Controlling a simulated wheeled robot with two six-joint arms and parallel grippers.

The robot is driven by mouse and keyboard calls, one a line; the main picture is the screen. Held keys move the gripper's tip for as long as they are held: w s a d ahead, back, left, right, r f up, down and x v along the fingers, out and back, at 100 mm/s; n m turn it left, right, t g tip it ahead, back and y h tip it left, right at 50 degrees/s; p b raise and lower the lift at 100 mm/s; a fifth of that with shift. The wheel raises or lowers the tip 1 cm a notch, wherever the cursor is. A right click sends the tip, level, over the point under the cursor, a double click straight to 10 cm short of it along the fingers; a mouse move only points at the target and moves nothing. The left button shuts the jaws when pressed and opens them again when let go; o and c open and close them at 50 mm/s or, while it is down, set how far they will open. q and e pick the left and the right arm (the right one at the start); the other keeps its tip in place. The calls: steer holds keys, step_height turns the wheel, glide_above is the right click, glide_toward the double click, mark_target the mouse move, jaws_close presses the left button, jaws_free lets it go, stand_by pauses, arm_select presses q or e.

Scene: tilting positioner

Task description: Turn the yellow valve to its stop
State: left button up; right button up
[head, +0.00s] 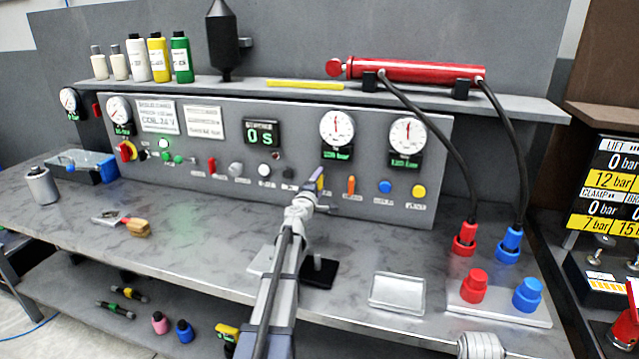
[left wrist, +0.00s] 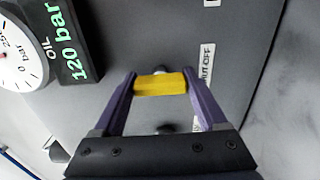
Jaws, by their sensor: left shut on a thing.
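The yellow valve (left wrist: 160,84) is a short yellow handle on the front of the grey panel (head: 225,175). In the left wrist view it lies crosswise between the two purple fingers of my left gripper (left wrist: 158,92), with a finger against each end. In the head view my left gripper (head: 317,181) is at the panel front, shut on the valve, and hides most of it. A white label (left wrist: 206,64) ending in "UT-OFF" is beside the valve, partly hidden by a finger. My right gripper is not in view.
An orange lever (head: 351,186), a blue button (head: 385,187) and a yellow button (head: 419,191) are right of my gripper. Gauges (head: 337,128) sit above. A brush (head: 135,228) and a silver tray (head: 397,293) lie on the bench. Hoses (head: 440,140) hang at the right.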

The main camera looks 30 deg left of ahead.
arm_select(q)
steer(key=o, duration=1.3)
steer(key=v, duration=0.7)
steer(key=shift+s, duration=0.4)
